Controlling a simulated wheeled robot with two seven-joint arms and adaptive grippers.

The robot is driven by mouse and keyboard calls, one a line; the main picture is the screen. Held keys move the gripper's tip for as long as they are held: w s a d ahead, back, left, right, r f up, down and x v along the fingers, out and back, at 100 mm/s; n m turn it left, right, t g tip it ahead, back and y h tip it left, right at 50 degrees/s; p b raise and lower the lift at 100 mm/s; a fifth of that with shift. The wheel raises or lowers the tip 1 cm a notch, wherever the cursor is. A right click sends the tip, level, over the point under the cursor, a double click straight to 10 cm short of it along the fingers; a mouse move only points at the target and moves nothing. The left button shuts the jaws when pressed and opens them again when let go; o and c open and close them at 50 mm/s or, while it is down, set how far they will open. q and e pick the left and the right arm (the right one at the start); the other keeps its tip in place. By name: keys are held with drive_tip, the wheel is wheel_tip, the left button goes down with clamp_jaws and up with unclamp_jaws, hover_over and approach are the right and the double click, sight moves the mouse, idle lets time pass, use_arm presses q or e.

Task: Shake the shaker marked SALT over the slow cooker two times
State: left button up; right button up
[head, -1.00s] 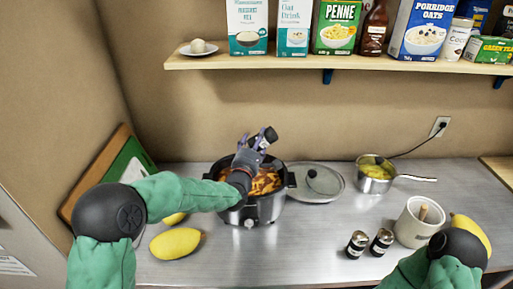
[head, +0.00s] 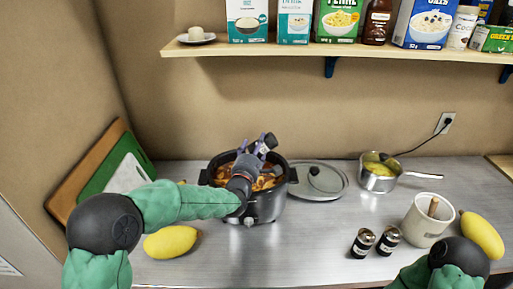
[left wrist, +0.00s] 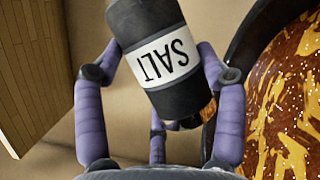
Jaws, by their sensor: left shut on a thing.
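My left gripper (head: 258,148) is shut on the black shaker (head: 269,140) and holds it above the slow cooker (head: 268,208). In the left wrist view the shaker (left wrist: 158,70) has a white label reading SALT, turned upside down, and it is tilted between the purple fingers (left wrist: 155,90). The slow cooker is open and holds an orange-brown stew, which also shows with pale specks in the left wrist view (left wrist: 285,115). My right arm enters at the lower right of the head view; its gripper is out of sight.
A glass lid (head: 319,181) lies right of the cooker, with a saucepan (head: 380,173) beyond. Two more shakers (head: 363,243) (head: 388,240) and a utensil crock (head: 425,222) stand at the front right. A yellow fruit (head: 171,242) lies at the left. A loaded shelf (head: 300,48) hangs above.

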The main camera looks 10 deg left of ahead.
use_arm(q)
drive_tip(key=shift+r, duration=0.2)
use_arm(e)
drive_tip(key=shift+r, duration=0.1)
use_arm(q)
wheel_tip(320, 180, up, 5)
drive_tip(key=shift+r+p, duration=0.1)
drive_tip(key=shift+p, duration=0.5)
use_arm(e)
drive_tip(key=shift+r, duration=0.55)
